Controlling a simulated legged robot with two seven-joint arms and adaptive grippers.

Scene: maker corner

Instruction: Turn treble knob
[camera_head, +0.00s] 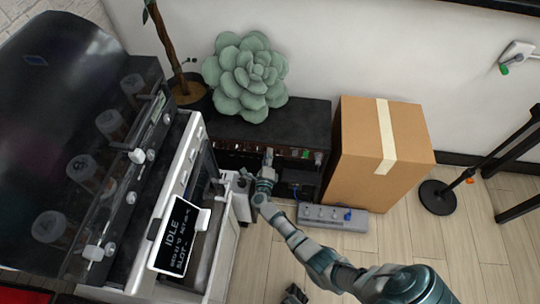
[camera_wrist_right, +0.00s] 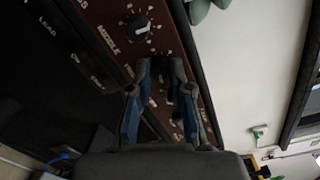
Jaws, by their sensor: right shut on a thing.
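The amplifier (camera_head: 312,122) is a black box with a brown control panel on its front. In the right wrist view the panel (camera_wrist_right: 112,14) shows a white-marked dial knob (camera_wrist_right: 140,28) beside the label MIDDLE. My right gripper (camera_head: 268,157) is at the panel. In the wrist view its blue-sided fingers (camera_wrist_right: 161,64) are closed in on something at the panel, just below the MIDDLE knob. The held part looks like a knob, but the fingers mostly hide it and I cannot read its label. A small dark piece at the bottom edge (camera_head: 293,294) may be my left gripper; its jaws are unclear.
A green succulent (camera_head: 246,78) sits on the amplifier. A cardboard box (camera_head: 365,150) stands close on its right. A grey power strip (camera_head: 333,217) lies on the floor in front. A white machine with an IDLE screen (camera_head: 180,235) stands on the left.

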